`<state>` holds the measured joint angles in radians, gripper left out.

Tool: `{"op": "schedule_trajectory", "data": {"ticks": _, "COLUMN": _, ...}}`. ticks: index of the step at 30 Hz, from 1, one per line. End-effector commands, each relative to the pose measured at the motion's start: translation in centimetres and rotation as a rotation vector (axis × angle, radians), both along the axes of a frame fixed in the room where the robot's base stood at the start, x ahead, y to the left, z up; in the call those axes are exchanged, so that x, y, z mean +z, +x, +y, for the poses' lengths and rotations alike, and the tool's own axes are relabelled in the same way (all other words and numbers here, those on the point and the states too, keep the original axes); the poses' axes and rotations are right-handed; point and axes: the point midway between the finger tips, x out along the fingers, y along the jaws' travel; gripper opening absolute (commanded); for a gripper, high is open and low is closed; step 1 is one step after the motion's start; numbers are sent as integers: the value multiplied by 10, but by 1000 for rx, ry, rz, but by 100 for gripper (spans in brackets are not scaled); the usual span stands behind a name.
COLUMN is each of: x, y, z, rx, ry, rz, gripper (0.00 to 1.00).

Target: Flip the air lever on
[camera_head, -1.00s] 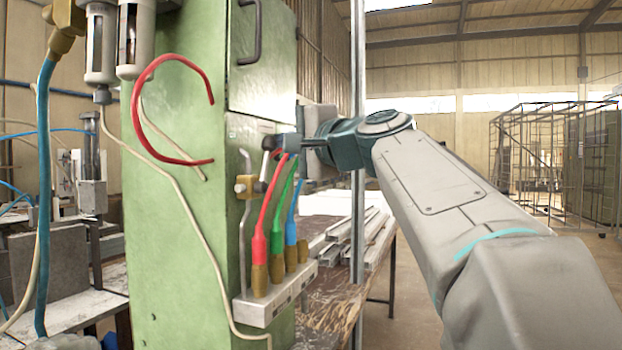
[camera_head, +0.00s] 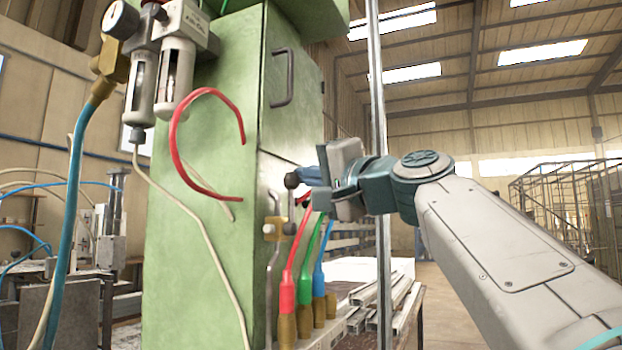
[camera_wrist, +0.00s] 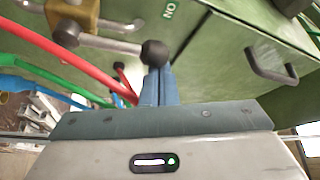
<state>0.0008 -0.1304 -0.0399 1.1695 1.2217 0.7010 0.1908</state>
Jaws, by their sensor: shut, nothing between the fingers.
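The air lever is a short grey rod with a dark ball knob (camera_head: 291,181), on a brass valve (camera_head: 273,229) at the green cabinet's side. It points roughly upward from the valve's dark hub. The wrist view also shows the knob (camera_wrist: 155,53) and the brass valve body (camera_wrist: 73,13). My gripper (camera_head: 306,177) is shut and empty, with its blue fingers just right of the knob. In the wrist view the fingertips (camera_wrist: 158,75) lie right by the knob; I cannot tell whether they touch it.
Red (camera_head: 298,255), green (camera_head: 311,265) and blue (camera_head: 322,262) hoses rise close below my gripper. The green cabinet (camera_head: 205,240) has a dark handle (camera_head: 283,77). A metal post (camera_head: 379,120) stands close behind my wrist. Metal bars (camera_head: 385,298) lie on a bench.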

Motion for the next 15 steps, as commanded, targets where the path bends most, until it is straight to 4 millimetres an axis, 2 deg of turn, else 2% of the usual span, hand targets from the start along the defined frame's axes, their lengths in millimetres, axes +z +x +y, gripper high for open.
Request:
{"op": "schedule_trajectory", "data": {"ticks": 8, "x": 3, "y": 3, "z": -4, "rx": -2, "ry": 1, "rz": 2, "gripper": 0}}
{"op": "schedule_trajectory", "data": {"ticks": 15, "x": 19, "y": 19, "z": -28, "rx": -4, "ry": 0, "rz": -1, "gripper": 0}}
